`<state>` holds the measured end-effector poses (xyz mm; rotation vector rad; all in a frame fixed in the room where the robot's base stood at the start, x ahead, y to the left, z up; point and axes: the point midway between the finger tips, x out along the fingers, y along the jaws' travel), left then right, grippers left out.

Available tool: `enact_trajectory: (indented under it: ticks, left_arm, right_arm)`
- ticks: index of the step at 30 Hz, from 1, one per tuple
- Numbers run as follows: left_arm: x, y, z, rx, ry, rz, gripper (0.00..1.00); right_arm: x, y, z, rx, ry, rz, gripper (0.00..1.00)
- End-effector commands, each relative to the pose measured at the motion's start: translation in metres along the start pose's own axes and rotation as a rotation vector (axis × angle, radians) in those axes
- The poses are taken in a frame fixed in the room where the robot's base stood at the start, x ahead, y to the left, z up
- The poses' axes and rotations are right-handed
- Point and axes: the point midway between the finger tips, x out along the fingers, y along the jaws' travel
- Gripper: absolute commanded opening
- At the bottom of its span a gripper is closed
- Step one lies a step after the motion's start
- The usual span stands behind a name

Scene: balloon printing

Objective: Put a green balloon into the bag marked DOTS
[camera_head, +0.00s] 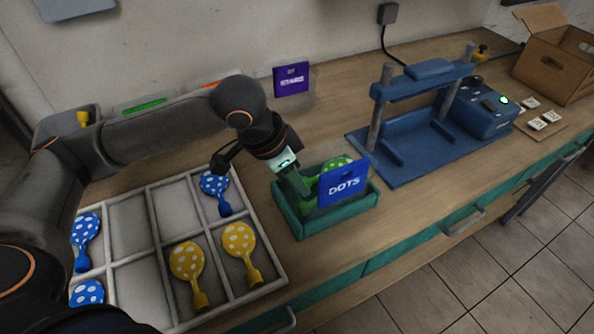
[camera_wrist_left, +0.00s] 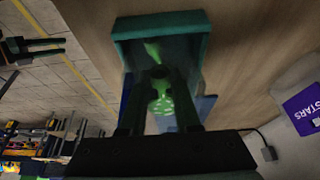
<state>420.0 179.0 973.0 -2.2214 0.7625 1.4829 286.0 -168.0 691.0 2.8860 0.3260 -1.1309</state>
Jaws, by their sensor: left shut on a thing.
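My left gripper (camera_head: 300,190) is shut on a green balloon (camera_head: 338,163) with pale dots, at the green open-topped box (camera_head: 308,228). The left wrist view shows the balloon's dotted part (camera_wrist_left: 162,104) between the fingers and a green part (camera_wrist_left: 153,50) beyond them, over the box. The blue bag marked DOTS (camera_head: 344,184) stands upright at the box's right side, in front of part of the balloon. I cannot tell whether the balloon is inside the bag. My right gripper (camera_wrist_left: 35,48) appears at the left of the wrist view, its two fingers apart and empty.
A compartment tray (camera_head: 131,218) holds blue and yellow dotted balloons at the left. A purple bag marked STARS (camera_head: 291,79) stands near the wall. A blue press (camera_head: 412,155) and a cardboard box (camera_head: 556,58) are at the right. Table between the box and press is clear.

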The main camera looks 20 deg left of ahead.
Motion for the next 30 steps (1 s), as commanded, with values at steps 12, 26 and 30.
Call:
enact_trajectory:
  ticks: [12,26,30]
  left_arm:
    - [0.002,0.000,0.001,0.000,0.000,-0.001,0.43]
    - [0.001,0.000,0.000,0.000,0.000,-0.001,0.66]
    - [-0.010,0.000,-0.004,0.000,0.001,-0.001,0.66]
  right_arm:
    - [0.000,0.000,0.000,0.000,0.001,0.000,0.50]
    - [-0.001,0.000,-0.001,0.000,0.001,0.000,0.50]
    - [-0.010,-0.001,-0.011,0.000,0.000,0.000,0.50]
